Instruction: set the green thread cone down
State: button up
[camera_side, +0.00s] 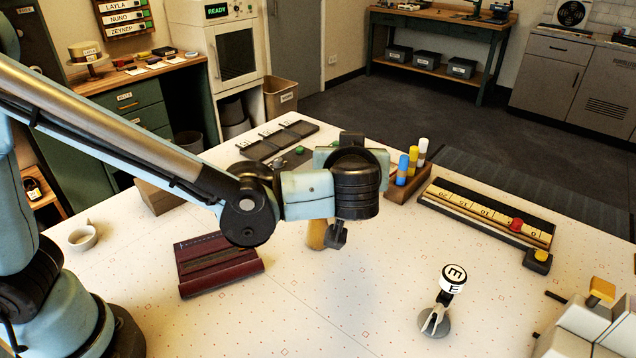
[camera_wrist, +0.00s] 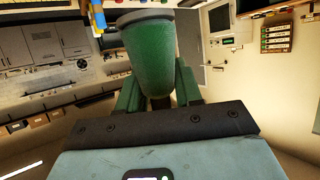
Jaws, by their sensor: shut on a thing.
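In the wrist view, the green thread cone (camera_wrist: 150,55) sits between the two green jaws of my gripper (camera_wrist: 159,88). The jaws are shut on it. Its wide grey-rimmed end is at the top of that picture, and its narrower end is toward the palm. In the side view, my wrist (camera_side: 357,185) is above the middle of the white table (camera_side: 400,275). The cone cannot be made out there, and the jaws are mostly hidden behind the wrist. How far the cone is from the table cannot be told.
A tan cylinder (camera_side: 316,235) stands partly hidden below my wrist. A rack (camera_side: 408,190) with blue, yellow and white pegs is to its right, a compartment tray (camera_side: 265,150) behind. A maroon block (camera_side: 215,265) lies left, a scale board (camera_side: 487,215) right, and a lettered stand (camera_side: 436,322) in front.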

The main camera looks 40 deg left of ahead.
jog(key=s+d+m+t+h, duration=0.1)
jog(key=s+d, duration=0.2)
jog(key=d, duration=0.3)
jog(key=shift+s+a+f, duration=0.1)
jog(key=shift+f, duration=3.85)
jog(key=shift+s+a+f, duration=0.1)
jog(key=shift+f, duration=3.8)
jog(key=shift+f, duration=0.1)
jog(key=o, duration=1)
jog(key=shift+d, duration=0.1)
